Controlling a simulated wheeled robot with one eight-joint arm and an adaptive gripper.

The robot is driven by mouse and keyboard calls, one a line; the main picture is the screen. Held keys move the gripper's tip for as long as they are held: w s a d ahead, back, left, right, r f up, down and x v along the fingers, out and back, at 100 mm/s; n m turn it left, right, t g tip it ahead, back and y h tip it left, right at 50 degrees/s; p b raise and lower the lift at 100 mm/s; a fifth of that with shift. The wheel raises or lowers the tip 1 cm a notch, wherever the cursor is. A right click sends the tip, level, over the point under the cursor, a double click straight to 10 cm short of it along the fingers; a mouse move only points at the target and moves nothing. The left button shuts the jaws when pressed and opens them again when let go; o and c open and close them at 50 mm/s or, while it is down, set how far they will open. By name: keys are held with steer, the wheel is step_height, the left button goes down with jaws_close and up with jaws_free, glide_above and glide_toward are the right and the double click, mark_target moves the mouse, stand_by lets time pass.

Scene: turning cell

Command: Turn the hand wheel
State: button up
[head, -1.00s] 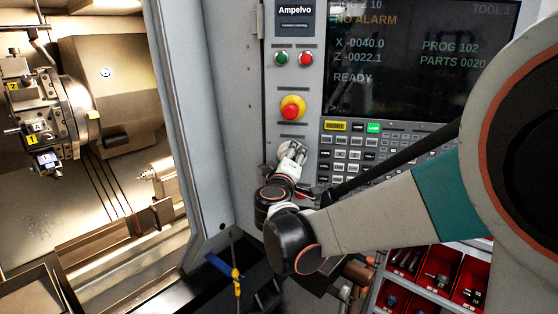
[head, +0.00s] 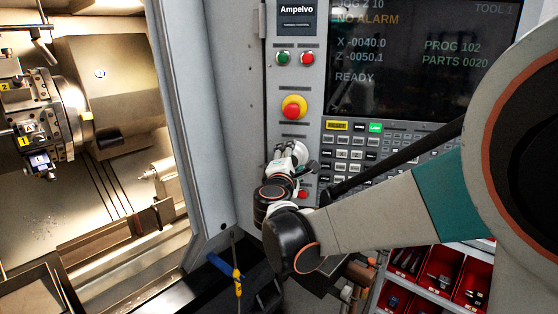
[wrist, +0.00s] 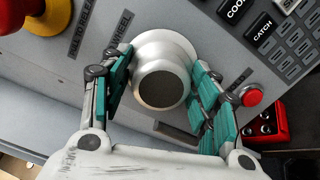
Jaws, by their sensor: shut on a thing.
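The hand wheel (wrist: 165,62) is a round silver knob with a dark face on the grey control panel, in the middle of the wrist view. My gripper (wrist: 163,92) has its teal-padded fingers on either side of the knob, shut on it. In the head view my gripper (head: 293,158) is at the panel below the emergency stop, and the arm and gripper largely hide the wheel there. The screen (head: 418,60) reads Z -0050.1, X -0040.0 and READY.
The red and yellow emergency stop (head: 294,107) is just above my gripper. A small red button (wrist: 251,96) sits close beside the right finger. The keypad (head: 350,150) is to the right. The open lathe chamber (head: 90,180) is at the left, and red bins (head: 443,278) are below right.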

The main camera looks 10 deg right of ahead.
steer(key=shift+f+n, duration=0.1)
steer(key=shift+n, duration=0.5)
steer(key=o, duration=0.8)
